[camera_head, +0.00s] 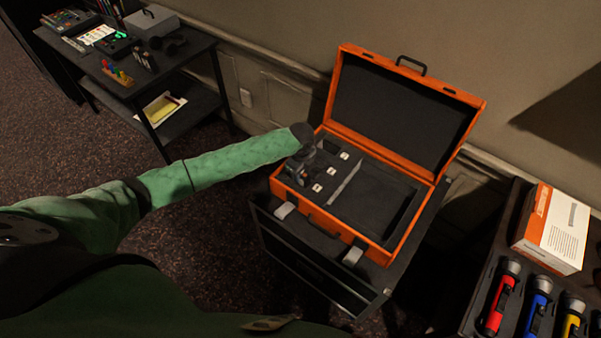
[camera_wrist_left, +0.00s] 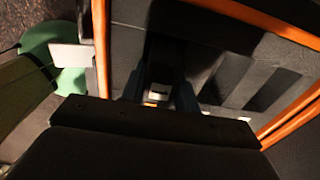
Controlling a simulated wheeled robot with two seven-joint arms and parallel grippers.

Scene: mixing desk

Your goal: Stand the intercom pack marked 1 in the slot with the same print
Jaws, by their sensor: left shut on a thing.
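The open orange case (camera_head: 393,250) has a dark foam insert with slots along its left side. Small white labels (camera_head: 331,171) sit beside the slots; their print is too small to read. My left gripper (camera_head: 301,172) is over the slots at the case's left end, pointing down. In the left wrist view it is shut on a dark intercom pack (camera_wrist_left: 161,72), which has a small white label with unreadable print. The pack is mostly hidden in the head view. I cannot tell whether its lower end is inside a slot. My right gripper is not in view.
The case stands on a dark drawer unit (camera_head: 300,262), its lid (camera_head: 405,110) raised at the back. At right, a tray holds coloured flashlights (camera_head: 499,297) and an orange-and-white box (camera_head: 553,228). A black desk (camera_head: 170,60) with small items stands at far left.

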